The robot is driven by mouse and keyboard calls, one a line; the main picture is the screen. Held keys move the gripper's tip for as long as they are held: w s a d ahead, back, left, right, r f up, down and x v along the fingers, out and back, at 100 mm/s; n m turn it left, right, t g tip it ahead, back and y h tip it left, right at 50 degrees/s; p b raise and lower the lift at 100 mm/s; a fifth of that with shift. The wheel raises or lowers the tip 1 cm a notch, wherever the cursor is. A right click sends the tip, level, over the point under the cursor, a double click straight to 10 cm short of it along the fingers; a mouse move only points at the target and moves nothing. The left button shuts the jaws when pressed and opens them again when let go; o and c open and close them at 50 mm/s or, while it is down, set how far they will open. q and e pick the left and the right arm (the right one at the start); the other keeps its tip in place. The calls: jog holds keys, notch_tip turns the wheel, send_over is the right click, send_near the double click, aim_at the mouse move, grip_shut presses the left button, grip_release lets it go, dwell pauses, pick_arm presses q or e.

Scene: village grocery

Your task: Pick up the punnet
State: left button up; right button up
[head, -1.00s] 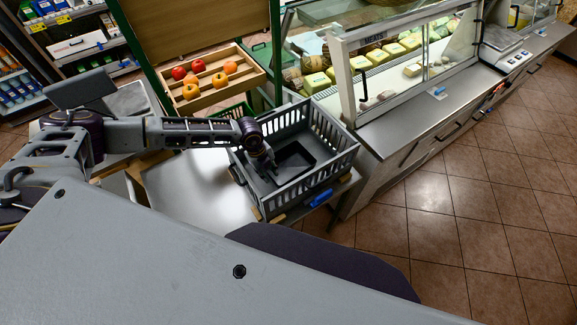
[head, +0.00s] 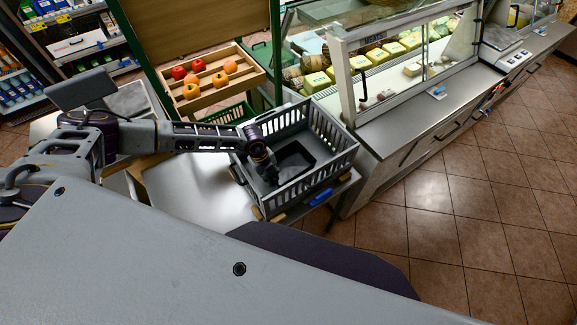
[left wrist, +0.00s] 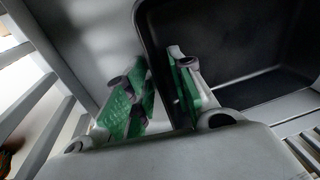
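The punnet (head: 294,158) is a black, empty, open tray lying inside a grey slatted crate (head: 335,167). In the left wrist view the punnet (left wrist: 235,90) fills the upper right. My left gripper (head: 271,178) reaches down into the crate at the punnet's left side. In the left wrist view the green-padded fingers of the left gripper (left wrist: 160,85) stand apart, one outside the punnet's near wall and one inside it. A gap shows between the fingers, with the rim passing through it. Firm contact with the wall is not visible. My right gripper is not in view.
The crate's slatted walls surround my gripper closely. A metal table top (head: 190,190) lies left of the crate. A glass deli counter (head: 400,75) stands behind and to the right. A wooden tray (head: 215,85) of fruit stands behind. Tiled floor is clear at right.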

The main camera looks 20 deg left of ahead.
pick_arm(q)
grip_shut()
jog(key=shift+r, duration=0.15)
jog(key=shift+r+b, duration=0.7)
jog(key=shift+r, duration=4.15)
